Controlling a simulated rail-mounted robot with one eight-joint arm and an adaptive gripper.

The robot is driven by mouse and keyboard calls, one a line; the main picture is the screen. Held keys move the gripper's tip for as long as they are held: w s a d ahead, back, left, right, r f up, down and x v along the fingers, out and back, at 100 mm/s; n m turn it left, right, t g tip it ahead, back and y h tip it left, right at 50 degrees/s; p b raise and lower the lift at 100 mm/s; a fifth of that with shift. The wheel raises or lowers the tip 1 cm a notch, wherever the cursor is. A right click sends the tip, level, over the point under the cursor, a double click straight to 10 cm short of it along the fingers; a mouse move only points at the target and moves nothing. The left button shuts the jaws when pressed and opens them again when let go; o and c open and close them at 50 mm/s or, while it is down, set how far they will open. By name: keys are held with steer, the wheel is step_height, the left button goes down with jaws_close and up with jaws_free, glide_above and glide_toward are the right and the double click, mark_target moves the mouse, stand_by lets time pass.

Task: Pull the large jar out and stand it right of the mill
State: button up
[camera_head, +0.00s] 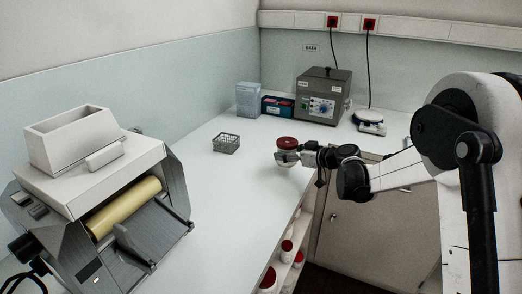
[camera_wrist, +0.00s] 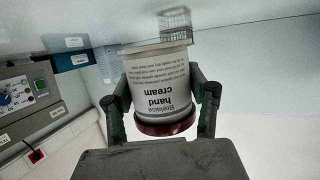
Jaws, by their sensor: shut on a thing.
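The large jar (camera_head: 287,142) is white with a dark red lid and shows near the right edge of the bench in the head view. My gripper (camera_head: 290,156) is shut on it, with one finger on each side. In the wrist view the jar (camera_wrist: 157,75) appears upside down, its "hand cream" label facing the camera. In the head view the jar is upright, lid on top. I cannot tell whether its base touches the bench. The cream mill (camera_head: 125,205), with a yellow roller and white hopper, stands at the left front, well apart from the jar.
Several red-lidded jars (camera_head: 287,250) stand on shelves under the bench's right edge. A wire basket (camera_head: 226,144) stands farther back on the bench. The bench middle is clear.

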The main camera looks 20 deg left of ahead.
mark_target(287, 152)
steer(key=s+a+r+n+g+y+b, duration=0.1)
steer(key=s+a+r+n+g, duration=0.25)
steer(key=a, duration=0.55)
steer(key=shift+g, duration=0.45)
steer(key=shift+w+d+f+b, duration=0.15)
steer(key=shift+f+b, duration=0.3)
steer(key=shift+f, duration=0.65)
steer(key=shift+d+f+b, duration=0.1)
steer(key=shift+f+b, duration=0.3)
steer(key=shift+f, duration=0.7)
steer(key=shift+f, duration=0.3)
steer(key=o, duration=1.9)
steer(key=shift+d+r, duration=0.1)
steer(key=shift+r+v, duration=0.2)
steer(key=shift+v, duration=1.75)
steer(key=shift+r+v, duration=0.2)
steer(key=shift+v, duration=1.75)
steer(key=shift+r, duration=0.1)
steer(key=shift+d, duration=0.1)
